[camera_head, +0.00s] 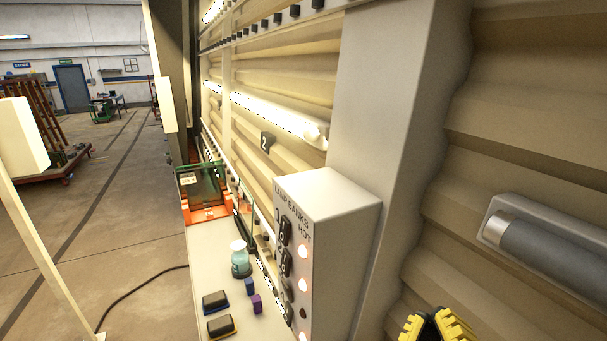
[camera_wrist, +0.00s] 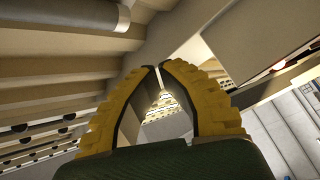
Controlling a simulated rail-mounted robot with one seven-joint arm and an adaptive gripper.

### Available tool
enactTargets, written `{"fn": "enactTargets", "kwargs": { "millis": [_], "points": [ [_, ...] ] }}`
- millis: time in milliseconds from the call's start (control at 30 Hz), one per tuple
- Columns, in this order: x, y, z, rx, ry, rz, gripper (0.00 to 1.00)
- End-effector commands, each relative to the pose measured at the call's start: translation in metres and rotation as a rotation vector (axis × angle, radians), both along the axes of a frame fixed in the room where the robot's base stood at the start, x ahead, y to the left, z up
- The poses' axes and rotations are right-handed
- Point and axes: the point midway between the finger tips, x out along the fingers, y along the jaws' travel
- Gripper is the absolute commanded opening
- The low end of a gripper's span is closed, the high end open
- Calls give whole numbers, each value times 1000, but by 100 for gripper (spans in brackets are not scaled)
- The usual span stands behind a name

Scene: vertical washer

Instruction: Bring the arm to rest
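My gripper (camera_head: 436,312) shows at the bottom right edge of the head view, with yellow ridged fingers and dark inner pads. In the wrist view the fingers of my gripper (camera_wrist: 158,68) lean together and meet at or very near the tips. The gap behind the tips shows only background, so it is empty. It is to the right of the lamp banks box (camera_head: 325,215), apart from it. Most of my arm is out of the head view.
A shelf (camera_head: 245,322) holds a bottle (camera_head: 240,260), two dark blocks with blue and yellow edges (camera_head: 216,301) and small blue and purple pieces (camera_head: 257,303). A grey cylinder (camera_head: 545,255) sticks out at right. Corrugated panels stand behind. Open floor (camera_head: 130,200) lies left.

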Motion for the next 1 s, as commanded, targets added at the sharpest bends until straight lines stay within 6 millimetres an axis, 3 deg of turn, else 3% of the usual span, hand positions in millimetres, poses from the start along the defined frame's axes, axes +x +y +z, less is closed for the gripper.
{"fn": "enactTargets", "kwargs": {
  "millis": [33, 200, 333, 1000],
  "points": [
    [-1, 0, 17, 132, -88, 93, 0],
    [2, 46, 28, 578, -253, 476, 0],
    [3, 58, 32, 769, -291, 586, 0],
    [3, 58, 31, 809, -298, 591, 0]
  ]
}}
